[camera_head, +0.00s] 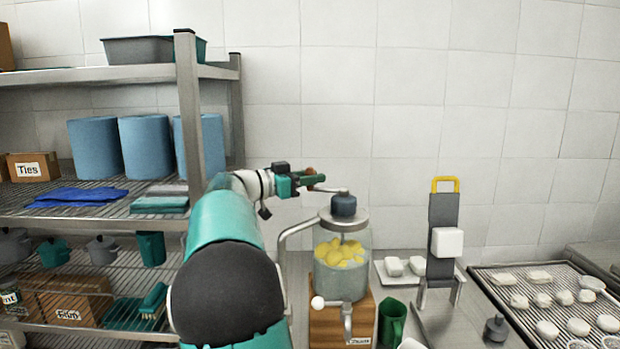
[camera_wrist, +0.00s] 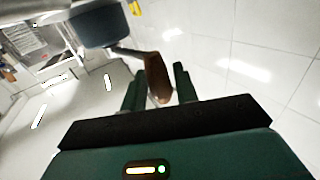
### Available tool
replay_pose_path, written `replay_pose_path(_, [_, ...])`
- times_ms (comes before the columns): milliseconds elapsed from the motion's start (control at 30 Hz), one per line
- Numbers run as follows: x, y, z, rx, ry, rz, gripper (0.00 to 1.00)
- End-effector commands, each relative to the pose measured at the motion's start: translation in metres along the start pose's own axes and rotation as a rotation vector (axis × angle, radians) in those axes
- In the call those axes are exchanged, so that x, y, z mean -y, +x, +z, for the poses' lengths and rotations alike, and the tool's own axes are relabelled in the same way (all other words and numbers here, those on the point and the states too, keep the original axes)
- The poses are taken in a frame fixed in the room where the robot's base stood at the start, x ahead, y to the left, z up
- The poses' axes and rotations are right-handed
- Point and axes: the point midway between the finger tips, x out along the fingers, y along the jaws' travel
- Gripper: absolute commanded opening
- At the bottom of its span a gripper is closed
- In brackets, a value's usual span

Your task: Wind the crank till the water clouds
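A clear jar (camera_head: 343,270) holding yellow lumps sits on a wooden stand (camera_head: 325,325). Its water shows no clear clouding in the head view. On its metal lid is a dark blue housing (camera_head: 344,204), also in the wrist view (camera_wrist: 98,25), with a crank arm (camera_head: 328,190) reaching left to a brown handle (camera_wrist: 157,78). My gripper (camera_head: 317,181) is at the handle, left of the housing. In the wrist view, the handle lies between the two green fingers of my gripper (camera_wrist: 160,80). The fingers are apart, with what looks like a narrow gap beside the handle.
A wire shelf (camera_head: 90,215) with blue rolls (camera_head: 145,147) stands close on the left. A bent metal pipe (camera_head: 284,255) stands left of the jar. A green jug (camera_head: 391,322), a slicer-like stand (camera_head: 442,240) and a rack of white pieces (camera_head: 535,300) are to the right.

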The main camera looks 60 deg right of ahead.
Motion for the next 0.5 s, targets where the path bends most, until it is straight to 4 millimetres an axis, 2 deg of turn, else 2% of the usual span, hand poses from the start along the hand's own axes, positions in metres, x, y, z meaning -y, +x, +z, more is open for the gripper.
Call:
replay_pose_path(33, [-0.0001, -0.0001, -0.0001, 0.0, 0.0, 0.0, 0.19])
replay_pose_path(133, [-0.0001, -0.0001, -0.0001, 0.0, 0.0, 0.0, 0.0])
replay_pose_path(500, [-0.0051, -0.0047, -0.0021, -0.002, 0.002, -0.067, 0.0])
